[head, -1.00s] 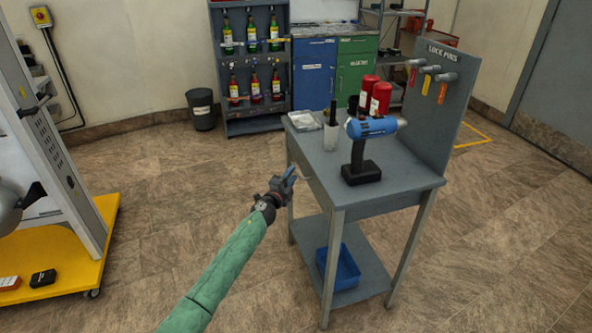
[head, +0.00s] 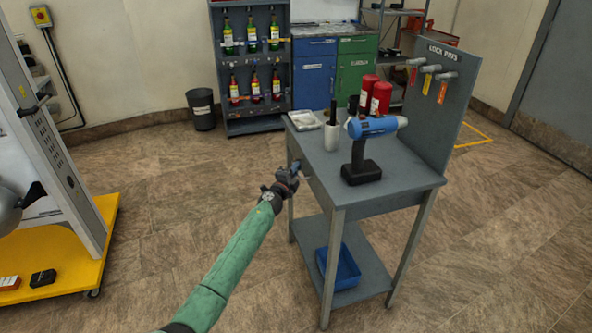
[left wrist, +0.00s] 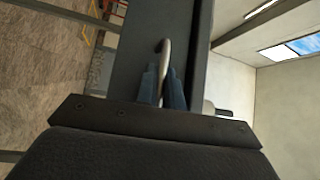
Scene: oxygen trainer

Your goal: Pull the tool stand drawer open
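The grey tool stand (head: 400,192) stands right of centre in the head view, with its drawer side facing my left arm. In the left wrist view the dark grey drawer front (left wrist: 150,22) fills the upper middle and looks flush with the stand. A pale metal bar handle (left wrist: 164,55) sticks out from it. My left gripper (head: 296,178) is at this handle; its blue-grey fingers, seen in the left wrist view (left wrist: 163,88), lie close on both sides of the bar and look closed on it. My right gripper is not in view.
On the stand top are a blue power tool (head: 372,127), red cylinders (head: 380,98), a white cup (head: 332,136) and a tray (head: 304,120). A blue bin (head: 345,268) sits on the lower shelf. A yellow platform (head: 70,262) is far left. The floor between is clear.

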